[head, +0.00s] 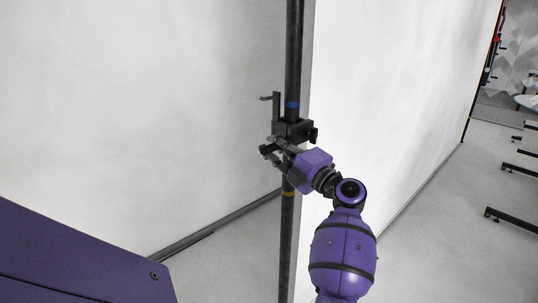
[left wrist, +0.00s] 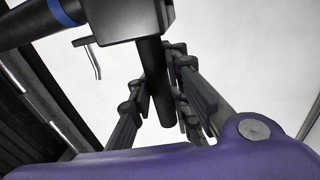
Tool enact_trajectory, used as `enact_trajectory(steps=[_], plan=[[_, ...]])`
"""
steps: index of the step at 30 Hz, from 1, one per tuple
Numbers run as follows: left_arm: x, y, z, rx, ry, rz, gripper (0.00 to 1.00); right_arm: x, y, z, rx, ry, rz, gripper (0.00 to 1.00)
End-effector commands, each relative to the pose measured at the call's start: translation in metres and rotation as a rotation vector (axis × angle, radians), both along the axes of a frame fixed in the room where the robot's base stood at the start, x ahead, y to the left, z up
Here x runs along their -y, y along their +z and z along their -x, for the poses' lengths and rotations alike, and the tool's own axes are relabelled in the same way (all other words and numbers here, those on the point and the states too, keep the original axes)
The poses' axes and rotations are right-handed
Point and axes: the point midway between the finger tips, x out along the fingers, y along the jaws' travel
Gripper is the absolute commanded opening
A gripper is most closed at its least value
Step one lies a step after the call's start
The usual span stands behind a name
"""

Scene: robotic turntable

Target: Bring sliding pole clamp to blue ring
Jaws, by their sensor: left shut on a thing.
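The dark sliding pole clamp (head: 297,128) sits around a tall dark pole (head: 294,50) in the head view. The blue ring (head: 292,105) is on the pole just above the clamp, with a short stretch of dark pole seeming to lie between them. My left gripper (head: 276,149) is shut on the clamp from just below its body. In the left wrist view, its fingers lie on both sides of a dark cylindrical part of the clamp (left wrist: 154,75). The blue ring (left wrist: 66,12) shows there at the upper left, beside the clamp body. My right gripper is not in view.
Large pale wall panels (head: 140,90) stand behind and right of the pole. Dark rack arms (head: 512,222) stick out at the far right. The grey floor (head: 440,240) is open in between.

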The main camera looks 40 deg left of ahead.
Motion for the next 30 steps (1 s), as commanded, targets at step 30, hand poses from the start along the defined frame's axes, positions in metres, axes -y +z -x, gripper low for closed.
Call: enact_trajectory(steps=[30], plan=[[0.002,0.038,-0.002,0.0,-0.005,-0.002,0.36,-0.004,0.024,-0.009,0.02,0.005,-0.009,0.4]])
